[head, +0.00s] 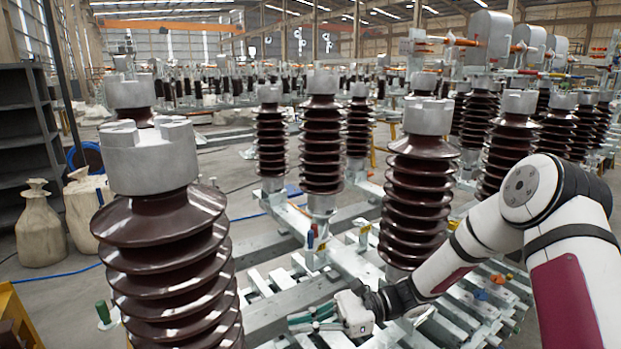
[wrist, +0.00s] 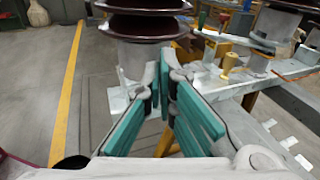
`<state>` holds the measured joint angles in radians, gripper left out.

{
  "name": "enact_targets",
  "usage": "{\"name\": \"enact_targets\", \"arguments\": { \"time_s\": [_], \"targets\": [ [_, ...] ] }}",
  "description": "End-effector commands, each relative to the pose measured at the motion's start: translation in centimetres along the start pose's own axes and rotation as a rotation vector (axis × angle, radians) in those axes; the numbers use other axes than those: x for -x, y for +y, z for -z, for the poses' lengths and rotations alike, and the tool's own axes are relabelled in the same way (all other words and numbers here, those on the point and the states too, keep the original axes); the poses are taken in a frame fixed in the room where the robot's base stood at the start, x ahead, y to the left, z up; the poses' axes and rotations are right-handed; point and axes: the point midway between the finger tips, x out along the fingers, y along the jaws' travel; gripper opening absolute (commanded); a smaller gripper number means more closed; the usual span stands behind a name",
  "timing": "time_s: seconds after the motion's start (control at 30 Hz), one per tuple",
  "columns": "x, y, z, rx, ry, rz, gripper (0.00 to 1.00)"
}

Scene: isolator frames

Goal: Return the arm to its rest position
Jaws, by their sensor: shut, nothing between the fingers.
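My white and dark red arm (head: 570,270) reaches in from the right in the head view and stretches down toward the lower middle. My gripper (head: 300,322) is at its end, low over the pale metal frames and just right of the large near insulator. In the wrist view, the green-padded fingers of my gripper (wrist: 168,78) come together toward their tips, and I see nothing held between them. A brown ribbed insulator (wrist: 145,28) on a grey metal foot stands just beyond the fingertips there.
A large near insulator (head: 165,240) stands at the left, and another (head: 417,195) stands close to my forearm. Several more rise behind. Pale sacks (head: 38,225) and a dark shelf (head: 28,130) are at the far left. Open floor (wrist: 35,75) shows left in the wrist view.

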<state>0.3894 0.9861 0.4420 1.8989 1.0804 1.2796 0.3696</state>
Motion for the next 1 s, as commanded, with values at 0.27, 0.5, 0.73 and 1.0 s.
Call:
{"name": "enact_targets", "arguments": {
  "time_s": [0.27,0.5,0.73,1.0],
  "targets": [
    [0.3,2.1,-2.0,0.097,0.121,-0.088,0.0],
    [1.3,5.3,-4.7,0.244,0.301,-0.211,0.0],
    [3.5,9.6,-8.2,0.442,0.542,-0.367,0.0],
    [6.9,14.5,-12.3,0.667,0.811,-0.529,0.0]
  ]
}}
